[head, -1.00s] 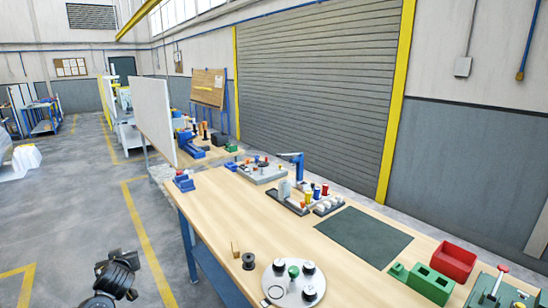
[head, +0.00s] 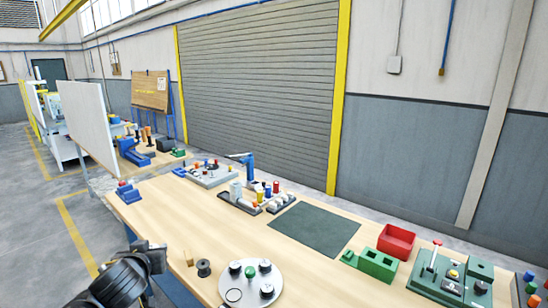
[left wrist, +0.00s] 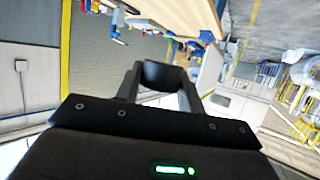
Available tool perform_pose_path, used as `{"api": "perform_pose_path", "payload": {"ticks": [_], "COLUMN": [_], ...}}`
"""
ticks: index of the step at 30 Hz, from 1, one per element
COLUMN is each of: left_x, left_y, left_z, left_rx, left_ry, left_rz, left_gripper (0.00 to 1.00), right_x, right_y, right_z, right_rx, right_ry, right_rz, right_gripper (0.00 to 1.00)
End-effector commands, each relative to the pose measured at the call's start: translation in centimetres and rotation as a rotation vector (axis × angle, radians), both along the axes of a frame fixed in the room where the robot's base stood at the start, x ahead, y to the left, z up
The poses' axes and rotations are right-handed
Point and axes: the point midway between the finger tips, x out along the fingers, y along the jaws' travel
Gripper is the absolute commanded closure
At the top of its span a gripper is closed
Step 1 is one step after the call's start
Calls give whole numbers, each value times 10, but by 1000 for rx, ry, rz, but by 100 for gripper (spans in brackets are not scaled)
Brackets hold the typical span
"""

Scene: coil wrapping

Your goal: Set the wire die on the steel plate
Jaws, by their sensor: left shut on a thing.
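My left gripper (head: 150,256) is at the lower left of the head view, beside the bench's left edge. In the left wrist view it is shut on a dark block (left wrist: 163,75), which looks like the wire die; its details are hard to make out. A round, pale metal plate (head: 250,284), probably the steel plate, lies on the bench to the right of my gripper. It carries black knobs, a green knob and a ring near its left rim. The gripper and block are apart from the plate. My right gripper is not in view.
A dark green mat (head: 312,229), green blocks (head: 377,264) and a red bin (head: 396,242) are farther right. The bench's left half has bare wood.

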Motion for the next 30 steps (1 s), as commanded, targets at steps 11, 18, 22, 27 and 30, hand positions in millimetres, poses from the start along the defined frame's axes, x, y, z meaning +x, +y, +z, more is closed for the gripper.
{"api": "perform_pose_path", "payload": {"ticks": [11,18,22,27,30], "left_x": [-27,-52,-53,-53,-53], "left_y": [-60,-94,-93,-93,-93], "left_z": [44,75,53,34,23], "left_rx": [-12,-7,0,-1,-1], "left_ry": [-5,-7,0,0,0], "left_rz": [-119,-197,-197,-196,-196], "left_gripper": [93,93,93,93,93], "right_x": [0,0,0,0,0], "right_y": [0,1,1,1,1], "right_z": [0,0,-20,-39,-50], "right_rx": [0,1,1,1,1], "right_ry": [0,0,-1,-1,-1], "right_rz": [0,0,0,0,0], "right_gripper": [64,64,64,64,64]}}
